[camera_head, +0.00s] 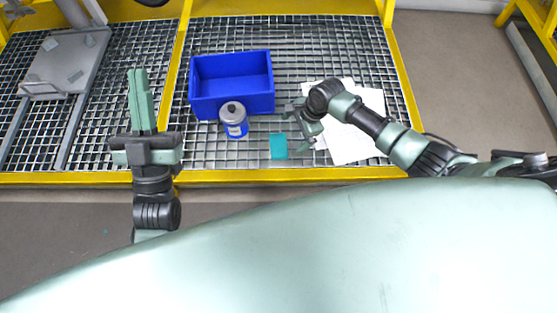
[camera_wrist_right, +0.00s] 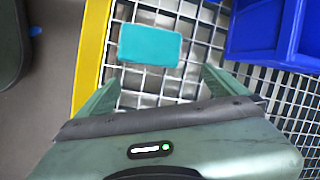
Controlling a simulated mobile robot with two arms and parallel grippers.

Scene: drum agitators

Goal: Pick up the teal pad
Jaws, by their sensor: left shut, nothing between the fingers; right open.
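The teal pad (camera_head: 278,146) lies flat on the metal grating near the yellow front edge in the head view. In the right wrist view the pad (camera_wrist_right: 150,45) lies ahead of my right gripper, toward the yellow edge. My right gripper (camera_head: 296,131) is open and empty, just to the right of the pad, its fingers pointing left. In the right wrist view the open fingers (camera_wrist_right: 155,90) are spread to either side, with the pad beyond their tips. My left gripper (camera_head: 138,72) is shut and empty, over the grating at the left, away from the pad.
White paper sheets (camera_head: 352,145) lie under my right arm. A grey metal plate (camera_head: 66,62) is at the far left. Yellow rails (camera_head: 230,177) border the grating.

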